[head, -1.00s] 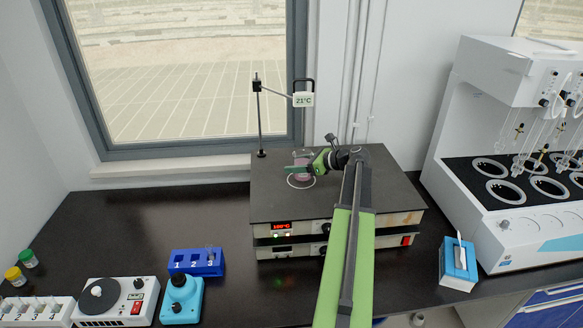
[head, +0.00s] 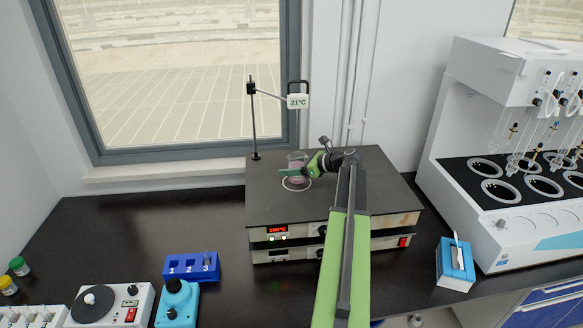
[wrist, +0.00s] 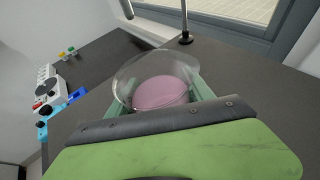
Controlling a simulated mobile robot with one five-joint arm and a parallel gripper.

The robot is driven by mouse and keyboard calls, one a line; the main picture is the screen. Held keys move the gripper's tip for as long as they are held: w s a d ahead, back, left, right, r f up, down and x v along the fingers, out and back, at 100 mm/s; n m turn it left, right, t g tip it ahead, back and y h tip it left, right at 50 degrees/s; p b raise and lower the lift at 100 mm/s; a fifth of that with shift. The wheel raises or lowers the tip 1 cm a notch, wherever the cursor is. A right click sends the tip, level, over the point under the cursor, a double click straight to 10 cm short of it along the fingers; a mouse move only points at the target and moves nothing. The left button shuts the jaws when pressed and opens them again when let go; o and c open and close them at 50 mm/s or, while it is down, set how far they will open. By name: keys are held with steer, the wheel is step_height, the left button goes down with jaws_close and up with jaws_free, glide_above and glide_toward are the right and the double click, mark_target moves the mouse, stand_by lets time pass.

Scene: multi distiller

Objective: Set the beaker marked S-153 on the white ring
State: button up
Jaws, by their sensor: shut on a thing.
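A clear glass beaker (head: 297,160) with pink liquid is held at the back of the dark hotplate top. My gripper (head: 298,172) is shut on it, one green finger on each side. In the wrist view the beaker (wrist: 158,82) stands between the fingers (wrist: 160,98), its round rim and pink contents showing. No marking on it can be read. The white ring (head: 296,189) lies on the hotplate top, at and just in front of the beaker's base. I cannot tell whether the base touches the plate. The ring is not visible in the wrist view.
A stand with a 21°C display (head: 298,102) rises behind the beaker. The hotplate (head: 290,212) shows a lit red readout. A blue numbered rack (head: 192,267) and a stirrer (head: 112,306) are at left; a white distiller (head: 475,215) and a blue box (head: 455,270) are at right.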

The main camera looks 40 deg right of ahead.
steer(key=shift+f+b, duration=0.75)
steer(key=shift+f, duration=0.05)
steer(key=o, duration=1.8)
steer(key=shift+s+r, duration=0.1)
steer(key=shift+s+d+r+p, duration=0.15)
steer(key=shift+s+p, duration=0.1)
steer(key=shift+p, duration=0.05)
steer(key=p+v, duration=0.6)
steer(key=v, duration=1)
steer(key=shift+s+d+r, duration=0.1)
steer(key=shift+s, duration=0.2)
